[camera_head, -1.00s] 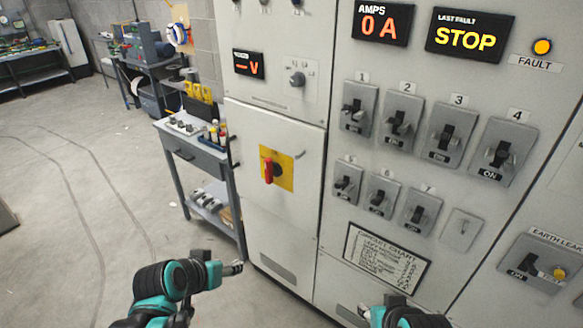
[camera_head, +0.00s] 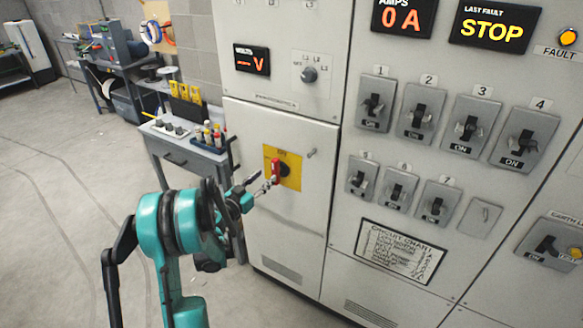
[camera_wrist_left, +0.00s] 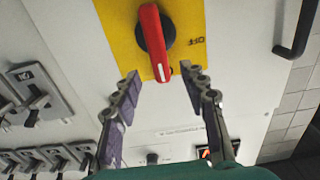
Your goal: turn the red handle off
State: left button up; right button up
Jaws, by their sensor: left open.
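The red handle (camera_head: 275,171) is a rotary switch on a yellow plate (camera_head: 294,164), on the left cabinet door. In the left wrist view the red handle (camera_wrist_left: 152,30) stands nearly upright in the picture, with a white line near its lower end. "OFF" shows upside down on the yellow plate (camera_wrist_left: 190,20), right of the handle. My left gripper (camera_head: 264,185) is close to the handle, at its lower left. In the left wrist view its open fingertips (camera_wrist_left: 161,76) lie either side of the handle's lower end, with gaps. Contact is not visible. My right gripper is not in view.
A black door handle (camera_wrist_left: 298,28) stands out at the right in the left wrist view. Rows of breaker switches (camera_head: 423,112) fill the panel to the right. A grey workbench (camera_head: 180,154) with small items stands left of the cabinet. Floor at left is open.

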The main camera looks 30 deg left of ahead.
aim_at(273, 169)
pick_arm(q)
jog(key=w, duration=0.2)
jog(key=w+b, duration=0.1)
jog(key=w, duration=0.4)
jog(key=shift+w+d, duration=0.3)
jog(key=shift+d, duration=0.05)
grip_shut()
